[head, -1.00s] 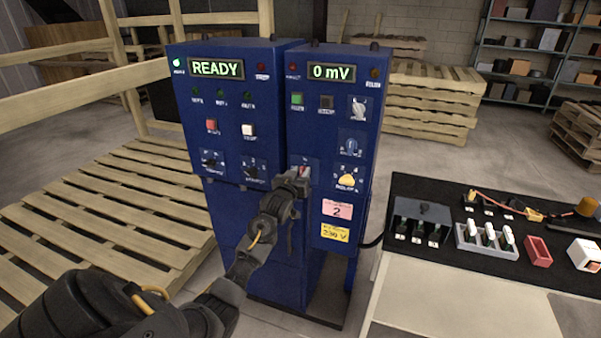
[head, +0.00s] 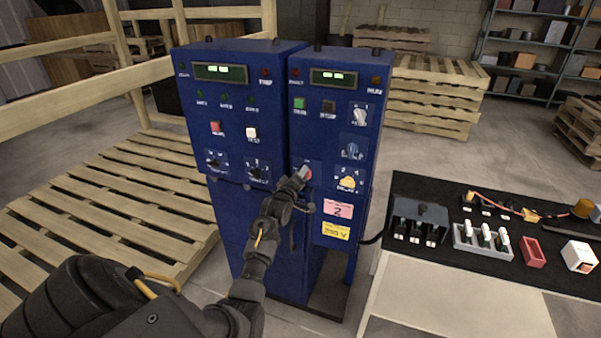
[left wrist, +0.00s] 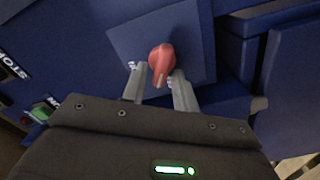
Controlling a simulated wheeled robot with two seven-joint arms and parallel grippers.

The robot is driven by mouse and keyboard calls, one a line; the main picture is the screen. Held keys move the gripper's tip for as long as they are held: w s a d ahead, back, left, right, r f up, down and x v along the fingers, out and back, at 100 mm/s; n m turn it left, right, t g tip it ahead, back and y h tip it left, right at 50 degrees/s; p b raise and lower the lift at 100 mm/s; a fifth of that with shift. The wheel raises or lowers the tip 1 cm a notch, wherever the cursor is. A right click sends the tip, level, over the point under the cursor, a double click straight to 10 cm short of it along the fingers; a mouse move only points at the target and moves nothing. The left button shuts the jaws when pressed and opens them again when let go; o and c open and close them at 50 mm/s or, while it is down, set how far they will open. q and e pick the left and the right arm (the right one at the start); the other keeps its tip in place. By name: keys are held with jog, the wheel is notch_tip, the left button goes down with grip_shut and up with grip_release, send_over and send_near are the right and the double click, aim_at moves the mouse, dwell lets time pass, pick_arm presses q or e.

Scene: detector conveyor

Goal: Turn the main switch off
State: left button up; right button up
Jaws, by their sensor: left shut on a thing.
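In the left wrist view the red handle (left wrist: 161,60) sits between the fingertips, on a blue-grey plate. My left gripper (head: 297,183) is shut on this handle and partly covers the switch in the head view. The left wrist view shows both fingers (left wrist: 157,80) flanking the handle. My right gripper is not in view.
Other buttons and knobs, including a yellow knob (head: 347,182), sit close to the switch. A table (head: 470,285) with switches and small parts stands at the right. Wooden pallets (head: 100,205) lie at the left. Open floor shows behind the table.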

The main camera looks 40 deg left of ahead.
pick_arm(q)
jog(key=n, duration=0.2)
jog(key=n+p, duration=0.1)
jog(key=n, duration=0.1)
jog(key=n+p, duration=0.1)
jog(key=n, duration=0.1)
jog(key=shift+f, duration=0.35)
dwell(0.3)
jog(key=o, duration=0.6)
jog(key=shift+s, duration=0.1)
jog(key=b+v, duration=0.2)
jog(key=v, duration=0.8)
jog(key=shift+s+d, duration=0.15)
jog(key=shift+s, duration=0.15)
